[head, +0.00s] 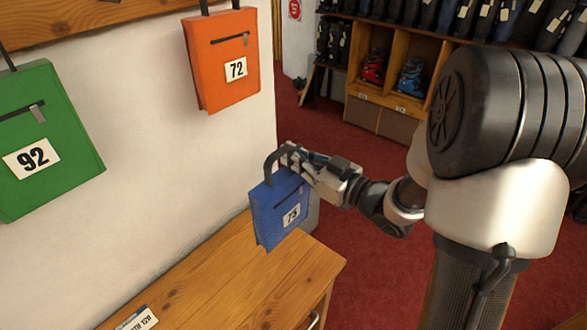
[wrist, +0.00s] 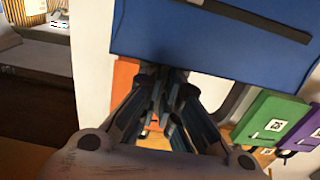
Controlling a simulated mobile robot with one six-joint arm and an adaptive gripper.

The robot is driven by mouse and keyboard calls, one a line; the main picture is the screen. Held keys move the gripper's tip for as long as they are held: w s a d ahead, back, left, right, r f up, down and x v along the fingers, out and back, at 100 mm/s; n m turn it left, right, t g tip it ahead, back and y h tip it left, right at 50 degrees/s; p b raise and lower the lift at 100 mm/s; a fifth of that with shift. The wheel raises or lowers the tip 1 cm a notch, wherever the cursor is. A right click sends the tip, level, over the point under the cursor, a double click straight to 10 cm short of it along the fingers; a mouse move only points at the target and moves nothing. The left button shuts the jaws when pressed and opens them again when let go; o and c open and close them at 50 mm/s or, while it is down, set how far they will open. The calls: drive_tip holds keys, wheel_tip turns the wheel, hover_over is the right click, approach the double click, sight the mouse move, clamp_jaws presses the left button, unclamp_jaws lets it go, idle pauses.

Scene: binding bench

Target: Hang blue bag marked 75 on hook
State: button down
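The blue bag (head: 277,212) hangs from my gripper above the wooden bench, slightly tilted. Its white tag seems to read 75, though the last digit is small. Its dark looped handle stands up at its top, beside my gripper (head: 296,160). My gripper is shut on the bag at the handle; the exact grip is partly hidden. In the wrist view the blue bag (wrist: 215,40) fills the upper part, and the fingers (wrist: 168,85) come together just under its edge. A small dark piece, perhaps a hook, shows on the wooden rail (head: 70,22) at the top edge.
An orange bag (head: 224,60) marked 72 and a green bag (head: 42,140) marked 92 hang along the wall. The wrist view also shows a purple bag (wrist: 305,130). The bench top (head: 235,285) lies below. Shelves with boots (head: 410,75) stand behind; red floor is between.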

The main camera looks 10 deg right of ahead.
drive_tip(key=shift+r, duration=0.55)
